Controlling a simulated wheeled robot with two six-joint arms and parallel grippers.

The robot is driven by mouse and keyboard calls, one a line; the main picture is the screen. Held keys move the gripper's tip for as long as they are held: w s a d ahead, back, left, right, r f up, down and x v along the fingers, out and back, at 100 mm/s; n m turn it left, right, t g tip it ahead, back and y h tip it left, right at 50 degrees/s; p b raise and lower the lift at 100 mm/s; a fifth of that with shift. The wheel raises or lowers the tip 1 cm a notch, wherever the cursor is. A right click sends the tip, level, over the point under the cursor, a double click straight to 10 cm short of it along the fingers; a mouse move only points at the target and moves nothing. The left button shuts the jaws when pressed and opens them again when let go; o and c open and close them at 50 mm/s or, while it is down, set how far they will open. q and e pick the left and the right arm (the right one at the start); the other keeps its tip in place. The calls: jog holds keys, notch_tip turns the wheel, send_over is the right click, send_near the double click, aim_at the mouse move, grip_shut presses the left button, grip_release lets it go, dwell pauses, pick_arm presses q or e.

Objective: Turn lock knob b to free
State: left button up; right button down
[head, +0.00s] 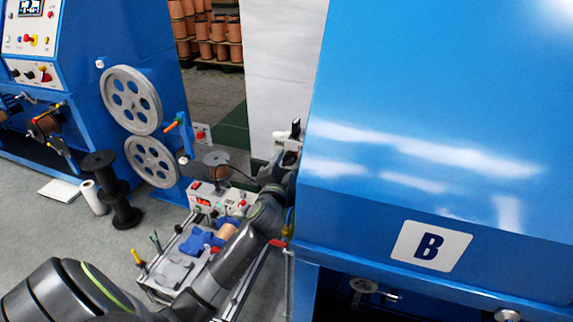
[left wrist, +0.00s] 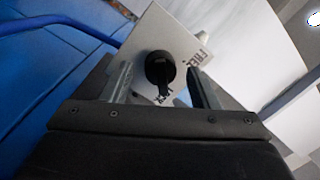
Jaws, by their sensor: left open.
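Lock knob b is a black knob (left wrist: 160,70) on a pale plate (left wrist: 185,30) in the left wrist view. Its bar points down the picture, toward a partly hidden label that seems to read LOCK. The FREE label (left wrist: 196,60) is to its right. My left gripper (left wrist: 161,78) is open, with one finger on each side of the knob; I cannot tell whether either touches it. In the head view my left gripper (head: 287,150) is at the left edge of the blue cabinet marked B, and the knob cannot be made out there. My right gripper is not in view.
The big blue cabinet (head: 430,110) marked B fills the right side, close to my left arm. A cart (head: 172,272) with tools and a control box (head: 215,203) stands below the arm. Another blue machine (head: 85,60) with grey wheels is at left. Grey floor lies between.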

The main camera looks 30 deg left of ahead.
pick_arm(q)
jog(key=shift+w+a, duration=0.15)
jog(key=shift+w, duration=0.25)
jog(key=c, duration=1)
